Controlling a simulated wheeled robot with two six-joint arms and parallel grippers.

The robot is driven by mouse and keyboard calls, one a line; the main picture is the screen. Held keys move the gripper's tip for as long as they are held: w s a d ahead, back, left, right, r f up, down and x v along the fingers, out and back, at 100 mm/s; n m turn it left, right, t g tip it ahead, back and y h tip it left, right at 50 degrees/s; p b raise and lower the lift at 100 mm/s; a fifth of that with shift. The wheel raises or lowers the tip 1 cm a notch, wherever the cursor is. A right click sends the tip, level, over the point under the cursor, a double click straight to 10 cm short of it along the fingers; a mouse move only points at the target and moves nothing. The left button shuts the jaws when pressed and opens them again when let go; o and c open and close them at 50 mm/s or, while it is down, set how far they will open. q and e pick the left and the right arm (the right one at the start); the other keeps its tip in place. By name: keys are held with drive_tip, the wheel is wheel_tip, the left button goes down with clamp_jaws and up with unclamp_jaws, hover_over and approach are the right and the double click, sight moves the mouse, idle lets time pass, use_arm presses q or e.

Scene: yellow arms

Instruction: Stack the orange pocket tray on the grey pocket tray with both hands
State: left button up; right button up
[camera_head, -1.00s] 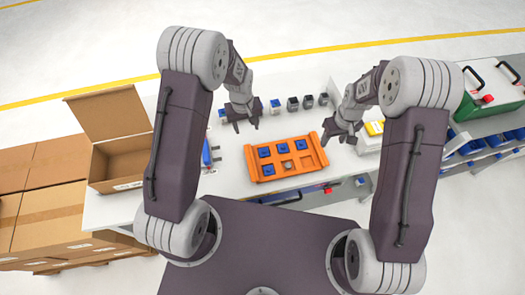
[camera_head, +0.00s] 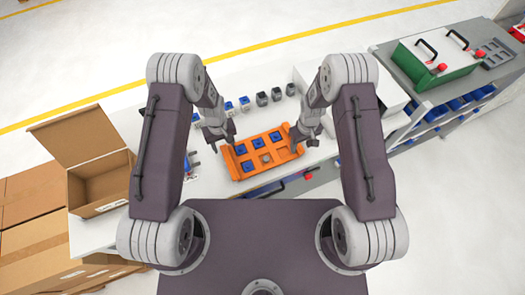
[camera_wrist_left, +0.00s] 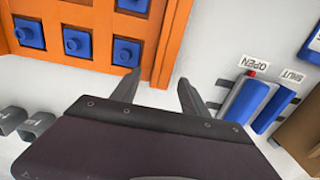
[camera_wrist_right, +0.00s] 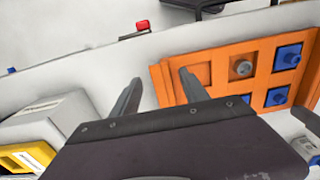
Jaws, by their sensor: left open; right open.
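The orange pocket tray (camera_head: 265,170) lies on the white table, with several blue pieces and one grey piece (camera_wrist_right: 242,68) in its pockets. My left gripper (camera_head: 222,146) is open at its left end. In the left wrist view the open fingers (camera_wrist_left: 158,85) lie either side of the line of the tray's end rim. My right gripper (camera_head: 303,141) is open at the right end; its fingers (camera_wrist_right: 157,82) likewise flank that end's rim. Neither visibly grips it. A grey tray with pockets (camera_head: 496,53), seemingly the grey pocket tray, lies far right beside a green case.
An open cardboard box (camera_head: 100,180) stands at the left. Grey and blue blocks (camera_head: 262,98) stand in a row behind the orange tray. A blue part with OPEN and SHUT labels (camera_wrist_left: 248,98) lies near its left end. The green case (camera_head: 435,60) tops the right-hand bench.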

use_arm(q)
drive_tip(key=shift+a+f, duration=0.1)
drive_tip(key=shift+f, duration=0.65)
use_arm(e)
drive_tip(key=shift+a+f, duration=0.1)
drive_tip(key=shift+f, duration=0.6)
use_arm(q)
clamp_jaws()
use_arm(e)
clamp_jaws()
use_arm(q)
drive_tip(key=shift+r, duration=0.1)
use_arm(e)
drive_tip(key=shift+r, duration=0.1)
